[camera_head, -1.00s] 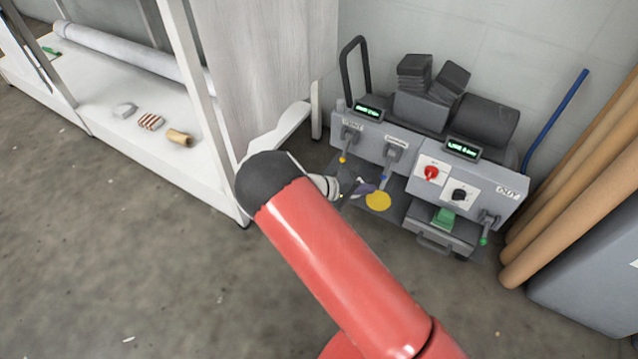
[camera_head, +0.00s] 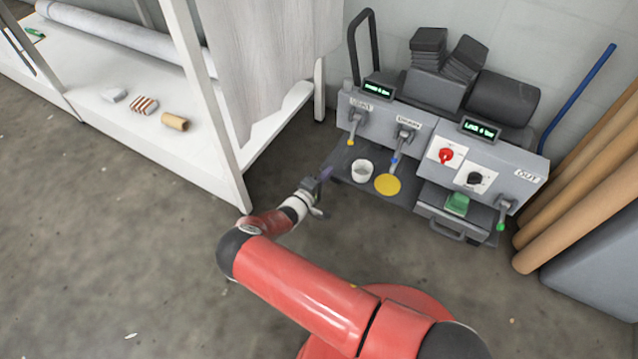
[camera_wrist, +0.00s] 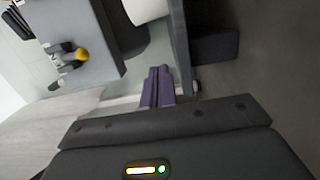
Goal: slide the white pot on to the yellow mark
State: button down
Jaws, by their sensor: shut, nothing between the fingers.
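The white pot (camera_head: 362,171) stands upright on the dark tray (camera_head: 341,161) at the front of the grey machine. The round yellow mark (camera_head: 387,185) lies flat on that tray, just right of the pot, with a small gap between them. My gripper (camera_head: 325,174) is at the left edge of the tray, left of the pot and apart from it. In the wrist view its purple fingers (camera_wrist: 158,86) are together and empty. Part of a white rounded thing, which looks like the pot (camera_wrist: 146,9), shows at the top edge there.
Levers with a yellow tip (camera_head: 351,141) and a blue tip (camera_head: 394,159) hang from the machine above the tray. A drawer with a green block (camera_head: 457,204) is to the right. A white shelf unit (camera_head: 225,170) stands left of my arm.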

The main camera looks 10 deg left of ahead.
aim_at(344, 176)
jog(key=x, duration=0.3)
jog(key=shift+w+d, duration=0.2)
jog(key=shift+d, duration=0.05)
jog(key=shift+s+d, duration=0.25)
jog(key=shift+d, duration=0.35)
jog(key=shift+s+d, duration=0.2)
jog(key=shift+d, duration=0.4)
jog(key=shift+s+d, duration=0.15)
jog(key=shift+d, duration=0.4)
